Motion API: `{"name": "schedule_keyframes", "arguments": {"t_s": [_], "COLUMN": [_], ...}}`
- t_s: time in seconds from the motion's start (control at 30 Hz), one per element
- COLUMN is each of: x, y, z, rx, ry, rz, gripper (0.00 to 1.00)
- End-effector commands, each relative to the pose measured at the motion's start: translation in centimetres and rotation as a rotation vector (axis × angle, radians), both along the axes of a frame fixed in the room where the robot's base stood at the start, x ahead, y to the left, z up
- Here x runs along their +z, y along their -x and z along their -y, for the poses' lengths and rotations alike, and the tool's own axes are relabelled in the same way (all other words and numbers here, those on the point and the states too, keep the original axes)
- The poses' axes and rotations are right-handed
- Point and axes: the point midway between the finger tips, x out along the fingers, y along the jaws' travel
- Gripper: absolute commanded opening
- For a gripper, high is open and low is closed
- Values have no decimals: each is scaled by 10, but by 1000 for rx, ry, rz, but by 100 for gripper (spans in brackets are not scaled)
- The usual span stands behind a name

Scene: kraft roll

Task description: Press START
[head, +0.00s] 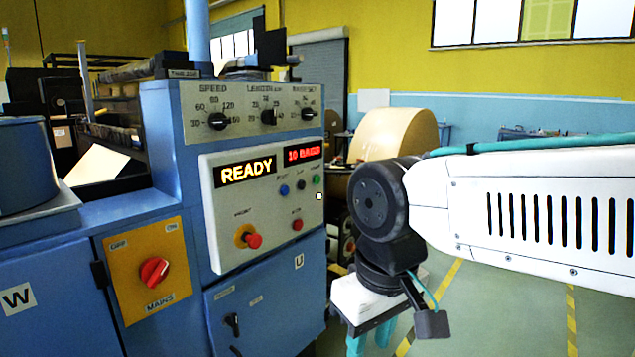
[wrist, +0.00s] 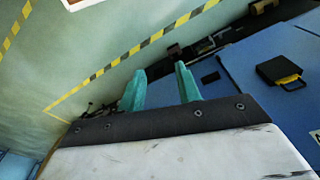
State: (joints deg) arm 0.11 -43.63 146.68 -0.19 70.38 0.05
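The pale control panel (head: 262,205) is on the blue machine in the head view. Its displays read READY (head: 246,171) and a second line in red. A red button (head: 297,224) is lower, and a red knob on a yellow base (head: 252,240) is lower left. The button labels are too small to read, so I cannot tell which is START. My gripper (head: 370,340) hangs low, right of the panel and apart from it. In the wrist view its teal fingers (wrist: 160,86) are apart and empty.
A yellow MAINS plate with a red rotary switch (head: 155,271) is at lower left. SPEED and other dials (head: 218,121) sit above the panel. A kraft roll (head: 394,134) stands behind my arm. The floor (head: 500,310) with yellow-black tape is open at right.

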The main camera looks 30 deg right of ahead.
Motion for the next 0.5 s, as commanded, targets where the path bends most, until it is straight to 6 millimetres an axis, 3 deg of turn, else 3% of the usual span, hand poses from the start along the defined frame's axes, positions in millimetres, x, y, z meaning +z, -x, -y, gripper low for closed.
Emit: {"name": "schedule_keyframes", "arguments": {"t_s": [0.23,0.37,0.5], "x": [0,0,0], "y": [0,0,0], "z": [0,0,0], "rx": [0,0,0], "ry": [0,0,0], "rz": [0,0,0], "gripper": [34,0,0]}}
